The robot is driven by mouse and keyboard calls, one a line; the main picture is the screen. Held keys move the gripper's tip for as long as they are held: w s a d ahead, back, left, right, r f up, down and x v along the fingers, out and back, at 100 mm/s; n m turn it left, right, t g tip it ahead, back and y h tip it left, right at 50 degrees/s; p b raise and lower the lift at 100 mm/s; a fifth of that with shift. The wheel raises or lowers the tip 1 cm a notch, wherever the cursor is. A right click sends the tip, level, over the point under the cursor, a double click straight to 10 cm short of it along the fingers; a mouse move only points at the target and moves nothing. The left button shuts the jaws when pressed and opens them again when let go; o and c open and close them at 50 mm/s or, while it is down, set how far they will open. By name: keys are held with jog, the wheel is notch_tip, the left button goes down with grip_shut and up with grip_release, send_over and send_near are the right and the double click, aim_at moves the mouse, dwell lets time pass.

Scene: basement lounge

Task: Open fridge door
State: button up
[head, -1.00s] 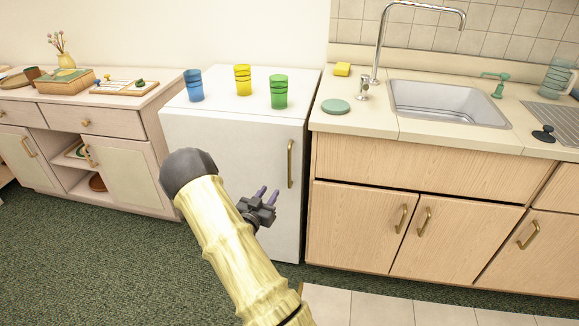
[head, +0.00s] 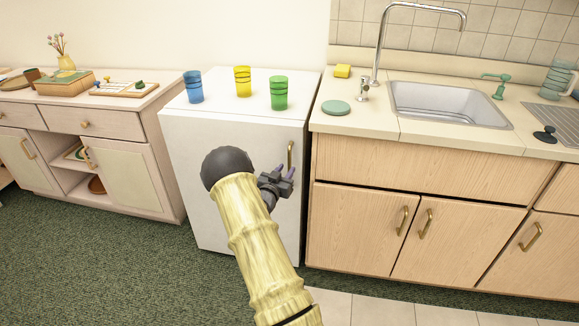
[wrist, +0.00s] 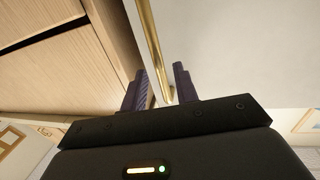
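The white fridge (head: 225,150) stands between the low sideboard and the sink counter, with its door shut. Its upright brass handle (head: 290,155) is on the right side of the door; my gripper partly covers its lower part. My gripper (head: 288,170) is at the handle's lower part in the head view. In the wrist view the two dark purple fingers (wrist: 160,88) are apart, and the brass handle (wrist: 147,40) runs down into the gap between them, nearer the left finger. I cannot see the fingers pressing on it.
Blue (head: 194,87), yellow (head: 243,81) and green (head: 279,93) cups stand on top of the fridge. The wooden sink cabinet (head: 420,215) is close on the right. The sideboard (head: 120,150) is on the left. Green carpet (head: 110,265) in front is clear.

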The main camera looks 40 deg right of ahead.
aim_at(289, 166)
jog(key=x, duration=0.4)
grip_shut()
jog(key=shift+a, duration=0.1)
